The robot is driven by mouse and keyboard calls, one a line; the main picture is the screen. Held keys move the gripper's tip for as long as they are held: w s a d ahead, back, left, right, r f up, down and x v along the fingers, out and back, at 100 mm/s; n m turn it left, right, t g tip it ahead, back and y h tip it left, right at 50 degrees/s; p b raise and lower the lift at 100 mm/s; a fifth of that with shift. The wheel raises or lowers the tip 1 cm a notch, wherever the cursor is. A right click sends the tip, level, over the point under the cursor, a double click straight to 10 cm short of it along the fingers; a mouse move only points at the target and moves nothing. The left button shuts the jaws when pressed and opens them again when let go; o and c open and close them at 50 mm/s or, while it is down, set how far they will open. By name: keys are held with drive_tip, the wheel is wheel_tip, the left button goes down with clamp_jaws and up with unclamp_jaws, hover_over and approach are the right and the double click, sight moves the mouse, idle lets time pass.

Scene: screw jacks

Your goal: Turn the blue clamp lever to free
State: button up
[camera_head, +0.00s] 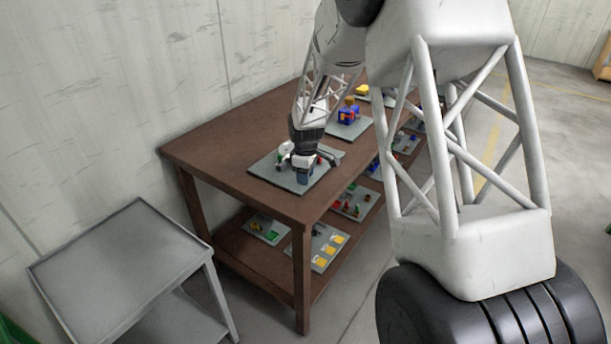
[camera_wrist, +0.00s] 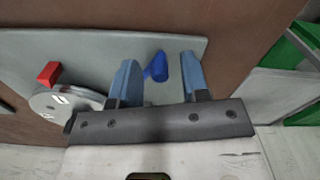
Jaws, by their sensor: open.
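The blue clamp lever (camera_wrist: 159,66) shows in the wrist view, standing on a grey plate (camera_wrist: 90,45). My gripper (camera_wrist: 160,82) is open, with one blue finger on each side of the lever. The lever is nearer the left finger; I cannot tell whether they touch. A round light-grey part with a red block (camera_wrist: 49,73) sits on the same plate, left of my gripper. In the head view my gripper (camera_head: 306,178) is low over the grey plate (camera_head: 265,170) at the near end of the brown table. The lever is not clearly visible there.
The brown table (camera_head: 215,150) bears other plates with parts farther back, including a blue and yellow one (camera_head: 348,114). Its lower shelf holds several more plates. A grey side table (camera_head: 120,255) stands at the left. The table top left of my gripper is clear.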

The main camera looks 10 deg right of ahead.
drive_tip(key=shift+f, duration=0.1)
drive_tip(key=shift+c, duration=0.2)
clamp_jaws()
